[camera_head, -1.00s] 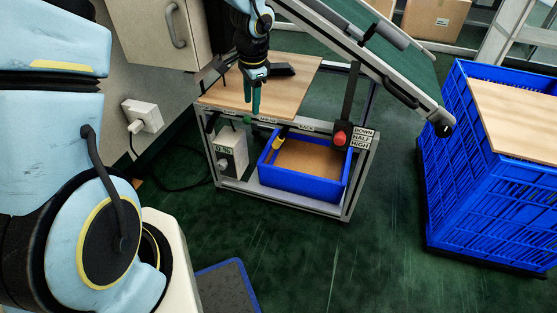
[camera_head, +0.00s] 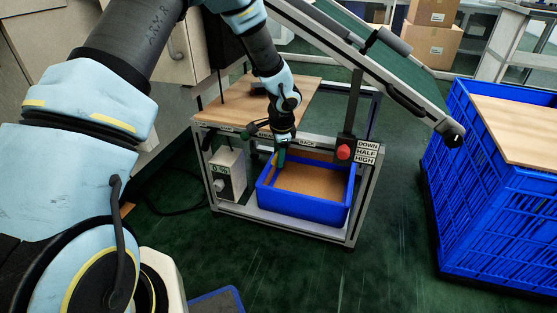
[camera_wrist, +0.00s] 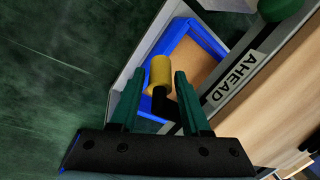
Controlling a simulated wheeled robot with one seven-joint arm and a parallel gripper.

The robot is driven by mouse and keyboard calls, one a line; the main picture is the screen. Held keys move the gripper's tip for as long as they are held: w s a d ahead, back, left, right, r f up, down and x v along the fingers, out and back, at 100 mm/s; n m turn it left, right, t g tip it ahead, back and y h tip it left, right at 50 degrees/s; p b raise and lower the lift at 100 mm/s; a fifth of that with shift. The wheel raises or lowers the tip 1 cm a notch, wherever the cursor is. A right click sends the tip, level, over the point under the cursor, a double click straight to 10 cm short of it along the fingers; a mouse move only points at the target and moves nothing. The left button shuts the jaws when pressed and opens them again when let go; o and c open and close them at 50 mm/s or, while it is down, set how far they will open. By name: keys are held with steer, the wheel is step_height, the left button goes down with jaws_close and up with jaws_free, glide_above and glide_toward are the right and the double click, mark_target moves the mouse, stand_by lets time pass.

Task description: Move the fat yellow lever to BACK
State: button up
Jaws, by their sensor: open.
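The fat yellow lever (camera_wrist: 159,72) shows in the wrist view as a thick yellow knob on a dark stem. It stands between the green fingertips of my gripper (camera_wrist: 155,97), which is open with a finger on each side and a gap to the lever. In the head view my gripper (camera_head: 281,156) is at the front edge of the bench, over the back left of the blue bin, and hides the lever. An AHEAD label (camera_wrist: 238,78) lies on the rail beside the lever in the wrist view. A BACK label (camera_head: 306,145) shows right of my gripper in the head view.
A green knob (camera_wrist: 280,8) is beyond the AHEAD label. A red knob (camera_head: 343,152) stands by the DOWN/HALF/HIGH sign (camera_head: 367,152). The blue bin (camera_head: 305,207) sits below the rail, a grey box (camera_head: 228,175) to its left. A sloped conveyor (camera_head: 375,55) passes above.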

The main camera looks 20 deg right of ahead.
steer(key=shift+w+f, duration=0.15)
steer(key=shift+f, duration=0.3)
jaws_close()
